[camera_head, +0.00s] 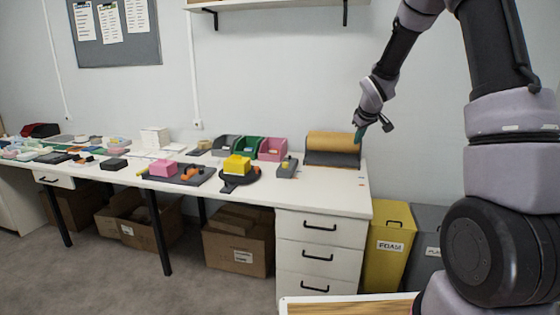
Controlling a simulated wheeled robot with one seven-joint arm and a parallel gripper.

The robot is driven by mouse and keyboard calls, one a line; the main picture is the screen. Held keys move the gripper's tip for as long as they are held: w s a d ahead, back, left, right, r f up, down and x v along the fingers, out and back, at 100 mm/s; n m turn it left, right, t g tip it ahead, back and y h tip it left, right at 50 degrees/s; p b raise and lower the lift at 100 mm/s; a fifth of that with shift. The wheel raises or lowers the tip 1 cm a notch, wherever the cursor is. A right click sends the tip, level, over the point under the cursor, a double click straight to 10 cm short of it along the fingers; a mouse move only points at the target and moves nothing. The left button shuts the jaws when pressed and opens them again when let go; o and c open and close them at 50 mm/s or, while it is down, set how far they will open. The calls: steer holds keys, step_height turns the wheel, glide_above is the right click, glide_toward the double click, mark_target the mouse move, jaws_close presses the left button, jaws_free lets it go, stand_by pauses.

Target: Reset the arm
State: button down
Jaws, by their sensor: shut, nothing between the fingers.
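My gripper (360,132) hangs at the end of my arm at the right of the head view. It is above the right end of the white table, in front of or over the tan and dark roll holder (333,145); I cannot tell the exact gap. The fingers are small and dark teal, pointing down, shut with nothing seen between them. My arm is bent, its upper links reaching out of the top of the picture.
The long white table (340,198) holds a yellow block (237,165), a pink block (163,169), and grey, green and pink bins (248,149). Cardboard boxes (238,250) sit underneath. A wall shelf (265,4) is above.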

steer(key=s+r+m, duration=0.6)
steer(key=s+r, duration=0.9)
steer(key=s, duration=0.3)
steer(key=s+a+r+m+y, duration=0.1)
steer(key=s+m, duration=0.1)
steer(key=s, duration=0.8)
steer(key=s+a+r+m+y, duration=0.1)
steer(key=s+a+m, duration=0.1)
steer(key=s, duration=0.8)
steer(key=shift+s+r, duration=0.3)
steer(key=shift+r, duration=0.1)
steer(key=shift+a, duration=0.1)
